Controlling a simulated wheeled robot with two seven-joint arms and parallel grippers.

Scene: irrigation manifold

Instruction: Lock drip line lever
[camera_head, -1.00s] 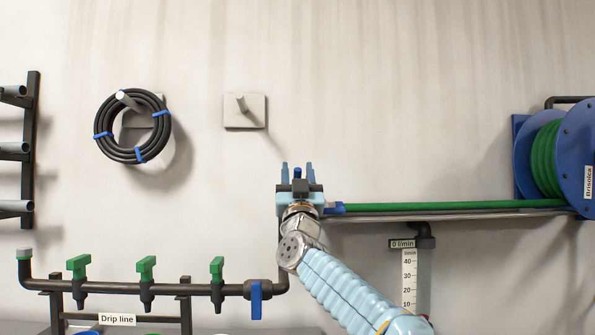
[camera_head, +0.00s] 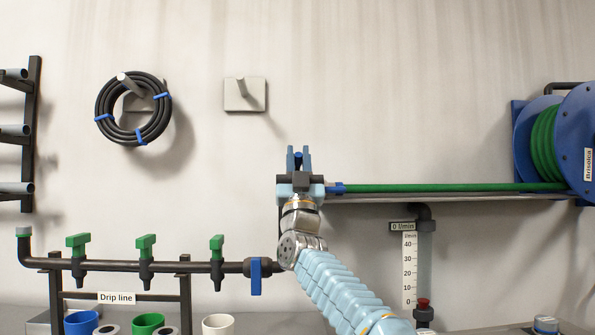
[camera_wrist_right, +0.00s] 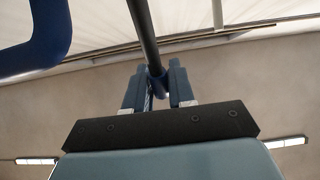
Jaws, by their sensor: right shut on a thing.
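My right gripper (camera_head: 299,160) points up at the top end of the drip line, beside the green hose (camera_head: 450,188) and its blue end fitting (camera_head: 337,188). Its fingers are shut around a small dark blue lever (camera_head: 298,160). In the right wrist view, the lever's blue end (camera_wrist_right: 157,84) sits between the fingers. A dark rod rises from there. My gripper and wrist hide most of the coupling. The black drip line pipe (camera_head: 190,266) runs low at left, with a separate blue valve handle (camera_head: 256,276) hanging down. My left gripper is out of view.
Green taps (camera_head: 146,246) stand on the pipe. A blue hose reel (camera_head: 572,150) is at right, with a narrow shelf under the hose. A flow gauge (camera_head: 410,270) stands below it. Cups (camera_head: 148,323) line the bottom. The wall above my gripper is clear.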

